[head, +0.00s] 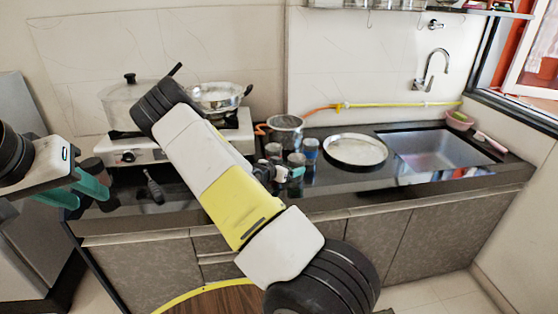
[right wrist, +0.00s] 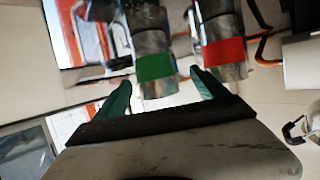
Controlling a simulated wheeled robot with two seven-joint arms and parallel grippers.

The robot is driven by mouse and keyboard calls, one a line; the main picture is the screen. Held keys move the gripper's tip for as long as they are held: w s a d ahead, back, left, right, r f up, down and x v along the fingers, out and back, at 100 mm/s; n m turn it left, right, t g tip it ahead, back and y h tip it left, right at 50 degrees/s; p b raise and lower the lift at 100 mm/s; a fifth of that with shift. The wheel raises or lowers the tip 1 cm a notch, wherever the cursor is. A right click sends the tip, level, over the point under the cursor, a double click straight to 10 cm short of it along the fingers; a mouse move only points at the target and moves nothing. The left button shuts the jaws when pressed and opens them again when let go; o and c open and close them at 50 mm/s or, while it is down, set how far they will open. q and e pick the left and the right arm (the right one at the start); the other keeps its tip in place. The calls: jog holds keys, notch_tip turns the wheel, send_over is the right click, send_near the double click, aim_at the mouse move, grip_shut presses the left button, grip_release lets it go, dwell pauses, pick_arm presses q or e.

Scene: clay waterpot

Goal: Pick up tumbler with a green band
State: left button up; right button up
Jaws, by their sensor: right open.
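In the right wrist view, a steel tumbler with a green band (right wrist: 155,67) is in line with the gap between my right gripper's teal fingers (right wrist: 163,90). The fingers are apart and not closed on it; its depth between the tips is unclear. A tumbler with a red band (right wrist: 223,50) stands to its right, beyond the right finger. In the head view, my right gripper (head: 292,173) is at the group of tumblers on the counter, partly hidden by my forearm; I cannot pick out the green band there. My left gripper (head: 77,190) is open and empty at the far left.
A tumbler with a blue band (head: 310,149) and a steel pot (head: 285,130) stand close by. A round steel plate (head: 355,150) and the sink (head: 433,148) lie to the right. A stove (head: 135,152) with pots is behind my right arm.

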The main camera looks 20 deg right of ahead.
jog(key=x, duration=0.8)
jog(key=shift+s+d+f, duration=0.1)
jog(key=shift+s+f, duration=0.1)
jog(key=shift+s, duration=0.25)
jog(key=shift+c, duration=0.2)
jog(key=c, duration=1.4)
